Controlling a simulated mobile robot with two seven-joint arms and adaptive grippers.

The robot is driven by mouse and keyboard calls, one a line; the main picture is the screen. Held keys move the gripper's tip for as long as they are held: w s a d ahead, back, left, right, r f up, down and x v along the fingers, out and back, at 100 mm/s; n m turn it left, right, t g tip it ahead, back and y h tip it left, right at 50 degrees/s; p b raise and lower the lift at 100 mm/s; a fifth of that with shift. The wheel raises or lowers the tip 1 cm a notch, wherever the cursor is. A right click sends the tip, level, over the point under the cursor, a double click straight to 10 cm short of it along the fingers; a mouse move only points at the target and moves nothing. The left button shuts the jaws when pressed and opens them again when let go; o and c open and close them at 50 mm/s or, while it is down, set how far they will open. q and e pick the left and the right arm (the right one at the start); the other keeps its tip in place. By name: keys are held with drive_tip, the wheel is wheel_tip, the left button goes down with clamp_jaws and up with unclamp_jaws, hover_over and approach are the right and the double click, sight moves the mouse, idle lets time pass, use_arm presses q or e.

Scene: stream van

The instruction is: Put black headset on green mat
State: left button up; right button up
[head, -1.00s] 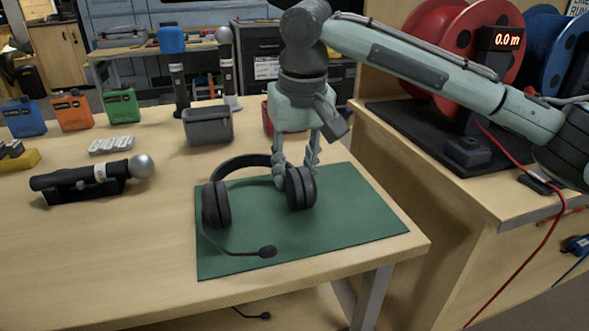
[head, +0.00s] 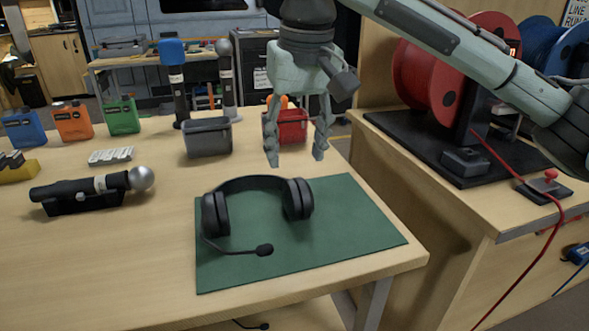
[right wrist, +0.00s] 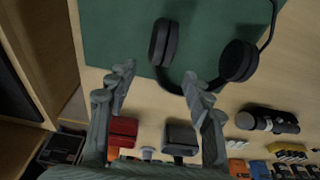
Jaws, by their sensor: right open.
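The black headset (head: 254,184) rests on the green mat (head: 350,229) in the head view, with its ear cups and microphone boom over the mat. Its left ear cup is at the mat's left edge, and part of the headband reaches the mat's back edge. My right gripper (head: 296,160) is open and empty above and behind the headset, apart from it. In the right wrist view, the headset (right wrist: 163,43) lies beyond the open fingers (right wrist: 158,80), and the mat (right wrist: 110,35) is under it. My left gripper is not in view.
A microphone (head: 95,187) lies on a stand to the left. A grey bin (head: 207,138) and a red bin (head: 290,128) stand behind the mat. Blue, orange and green packs line the back left. A cable reel (head: 450,90) stands on the right bench. The front left table is clear.

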drive_tip(key=shift+s+d+r, duration=0.1)
drive_tip(key=shift+s+r, duration=0.15)
drive_tip(key=shift+r, duration=0.9)
drive_tip(key=shift+s+d+r, duration=0.1)
drive_tip(key=shift+s+r, duration=0.1)
drive_tip(key=shift+r, duration=0.9)
